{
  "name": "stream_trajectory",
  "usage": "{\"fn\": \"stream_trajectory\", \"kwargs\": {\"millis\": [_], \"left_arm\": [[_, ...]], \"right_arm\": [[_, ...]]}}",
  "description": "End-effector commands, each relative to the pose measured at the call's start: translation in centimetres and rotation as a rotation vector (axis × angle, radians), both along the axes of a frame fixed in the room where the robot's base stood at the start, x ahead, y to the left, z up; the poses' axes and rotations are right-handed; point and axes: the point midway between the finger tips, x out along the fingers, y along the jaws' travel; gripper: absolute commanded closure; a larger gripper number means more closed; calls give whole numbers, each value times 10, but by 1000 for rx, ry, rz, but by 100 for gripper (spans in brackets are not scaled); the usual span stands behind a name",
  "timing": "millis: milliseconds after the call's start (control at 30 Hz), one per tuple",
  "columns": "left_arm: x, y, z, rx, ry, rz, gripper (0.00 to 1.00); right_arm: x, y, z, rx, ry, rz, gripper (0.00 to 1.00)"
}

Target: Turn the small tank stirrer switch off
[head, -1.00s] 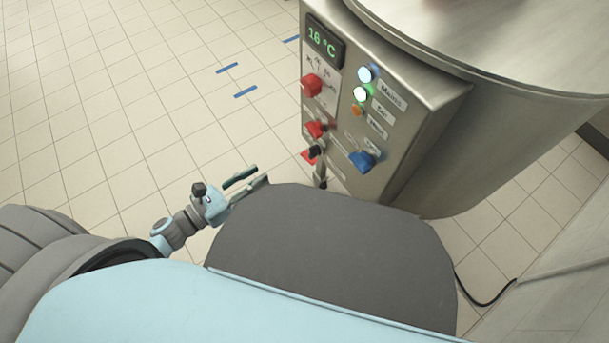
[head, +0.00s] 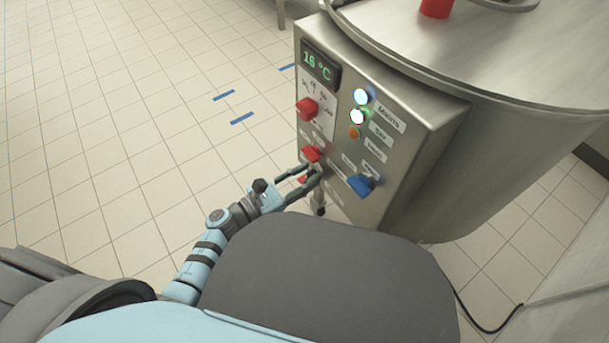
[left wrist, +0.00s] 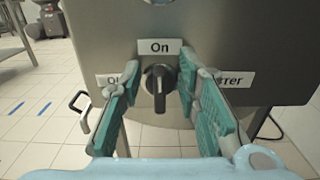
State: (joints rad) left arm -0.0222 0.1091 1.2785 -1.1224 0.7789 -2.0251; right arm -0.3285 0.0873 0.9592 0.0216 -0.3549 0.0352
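A black rotary switch (left wrist: 158,84) sits on the steel panel in the left wrist view. Its grip bar stands about vertical, under the "On" label (left wrist: 159,47). A label on its left (left wrist: 115,80) and one on its right (left wrist: 235,79) are partly covered by my fingers. My left gripper (left wrist: 158,72) is open, with one green-padded finger on each side of the switch and a gap to it. In the head view my left gripper (head: 308,177) is at the lower part of the control box, and its fingers hide the switch. My right gripper is not in view.
The control box (head: 405,150) also carries a red knob (head: 306,108), a lower red knob (head: 311,153), a blue knob (head: 362,185), lit lamps (head: 361,97) and a 16 °C display (head: 320,66). A large steel tank (head: 510,120) stands behind it. The floor at left is clear.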

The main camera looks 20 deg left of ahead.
Motion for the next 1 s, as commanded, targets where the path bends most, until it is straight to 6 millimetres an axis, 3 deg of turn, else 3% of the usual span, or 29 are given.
{"fn": "stream_trajectory", "kwargs": {"millis": [33,233,667,1000], "left_arm": [[0,0,0,0,0,0,70],[0,0,0,0,0,0,100],[0,1,0,-29,24,1,100],[2,4,-1,-184,155,1,100]], "right_arm": [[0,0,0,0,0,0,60],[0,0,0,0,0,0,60],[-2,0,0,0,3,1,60],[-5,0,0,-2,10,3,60]]}}
